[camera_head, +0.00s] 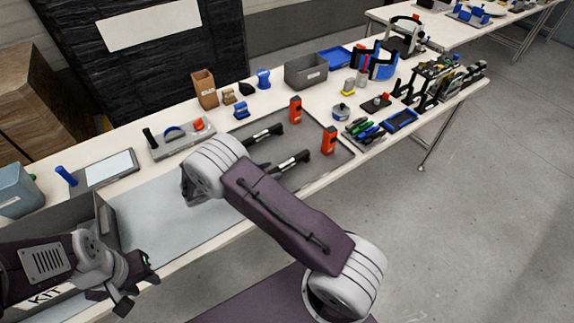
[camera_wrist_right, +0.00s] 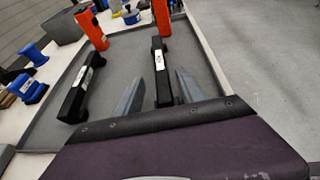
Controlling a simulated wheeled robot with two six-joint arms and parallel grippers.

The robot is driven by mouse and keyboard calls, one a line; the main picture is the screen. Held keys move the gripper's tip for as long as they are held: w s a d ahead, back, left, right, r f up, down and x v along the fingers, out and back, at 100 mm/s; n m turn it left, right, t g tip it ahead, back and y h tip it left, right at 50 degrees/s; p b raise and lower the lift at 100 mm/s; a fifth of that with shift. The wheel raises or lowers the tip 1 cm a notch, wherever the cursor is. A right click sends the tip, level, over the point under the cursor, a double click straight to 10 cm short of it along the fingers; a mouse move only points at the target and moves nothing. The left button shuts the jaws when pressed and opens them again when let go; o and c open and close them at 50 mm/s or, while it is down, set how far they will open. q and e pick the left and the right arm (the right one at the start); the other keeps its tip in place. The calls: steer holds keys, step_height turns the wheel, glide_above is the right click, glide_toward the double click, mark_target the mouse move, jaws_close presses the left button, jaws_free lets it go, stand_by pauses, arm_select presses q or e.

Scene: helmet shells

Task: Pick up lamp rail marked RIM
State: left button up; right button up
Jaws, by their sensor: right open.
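Two black lamp rails with white labels lie on a grey tray (camera_head: 228,135). The farther rail (camera_head: 265,134) is at left in the right wrist view (camera_wrist_right: 82,88); the nearer rail (camera_head: 291,162) is in the middle there (camera_wrist_right: 162,75). The label print is too small to read, so I cannot tell which says RIM. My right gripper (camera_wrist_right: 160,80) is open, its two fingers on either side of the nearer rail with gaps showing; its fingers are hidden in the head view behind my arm. My left gripper (camera_head: 136,285) is open and empty at the lower left, by a grey bin.
Two orange blocks (camera_head: 295,109) (camera_head: 329,140) stand beside the rails' far ends. The grey bin marked KIT (camera_head: 85,212) is at the left. Tools, a blue tray (camera_head: 401,120) and a grey box (camera_head: 306,71) crowd the table's right and back. A pale mat (camera_head: 165,215) lies clear.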

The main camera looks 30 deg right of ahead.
mark_target(275, 170)
steer(key=x, duration=0.5)
steer(key=shift+d+f, duration=0.1)
steer(key=shift+s, duration=0.1)
jaws_close()
step_height(275, 170, up, 5)
steer(key=shift+f+p, duration=0.15)
steer(key=shift+p, duration=0.25)
steer(key=s+r, duration=0.6)
steer(key=s, duration=0.5)
steer(key=shift+s+r+p, duration=0.2)
steer(key=shift+s+p, duration=0.1)
steer(key=shift+s, duration=0.05)
